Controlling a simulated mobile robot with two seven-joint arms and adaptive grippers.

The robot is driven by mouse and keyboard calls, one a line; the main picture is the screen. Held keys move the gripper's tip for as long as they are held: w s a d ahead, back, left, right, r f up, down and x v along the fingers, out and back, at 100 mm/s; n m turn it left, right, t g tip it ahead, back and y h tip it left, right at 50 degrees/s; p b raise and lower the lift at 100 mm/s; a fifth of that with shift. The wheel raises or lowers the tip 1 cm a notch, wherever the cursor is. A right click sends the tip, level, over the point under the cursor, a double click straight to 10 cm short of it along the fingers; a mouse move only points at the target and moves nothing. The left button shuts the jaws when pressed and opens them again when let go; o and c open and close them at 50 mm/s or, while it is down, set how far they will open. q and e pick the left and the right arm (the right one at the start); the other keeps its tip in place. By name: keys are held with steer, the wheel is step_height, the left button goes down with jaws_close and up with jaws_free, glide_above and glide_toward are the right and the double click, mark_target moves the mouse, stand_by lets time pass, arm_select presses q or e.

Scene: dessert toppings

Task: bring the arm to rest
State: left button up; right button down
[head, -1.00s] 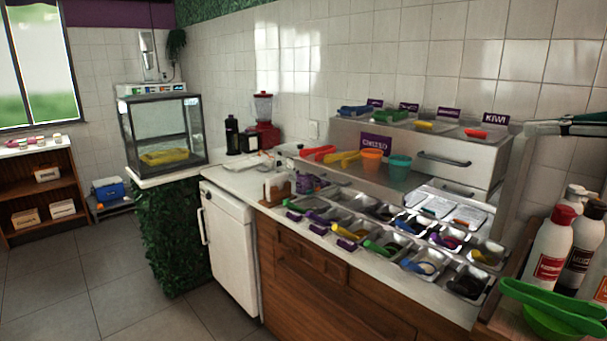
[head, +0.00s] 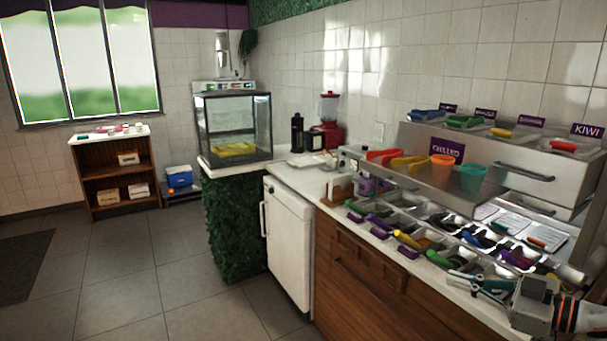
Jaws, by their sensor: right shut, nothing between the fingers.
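My right gripper (head: 462,280) is at the lower right of the head view, its arm coming in from the right edge. Its fingers point left and are shut with nothing between them. It shows in front of the topping trays (head: 412,252) at the near end of the counter and hides part of them. I cannot tell whether it touches them. My left gripper is not in view.
A glass case (head: 232,125) stands at the far end. A wooden shelf (head: 97,172) is at the left.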

steer(key=s+a+f+m, duration=0.2)
steer(key=a+f, duration=0.4)
steer(key=f, duration=0.6)
steer(key=s+a+f+m+h, duration=0.2)
steer(key=s+a+f+h, duration=0.1)
steer(key=s+f, duration=0.7)
steer(key=s+a+f+m+g+h, duration=0.1)
steer(key=s+a+f+h, duration=0.3)
steer(key=s+f, duration=0.5)
step_height(320, 180, down, 6)
steer(key=a+m, duration=0.1)
steer(key=a, duration=0.1)
steer(key=shift+s+a+r+m+g, duration=0.2)
steer(key=shift+s+a+m+g, duration=0.1)
steer(key=shift+s, duration=0.05)
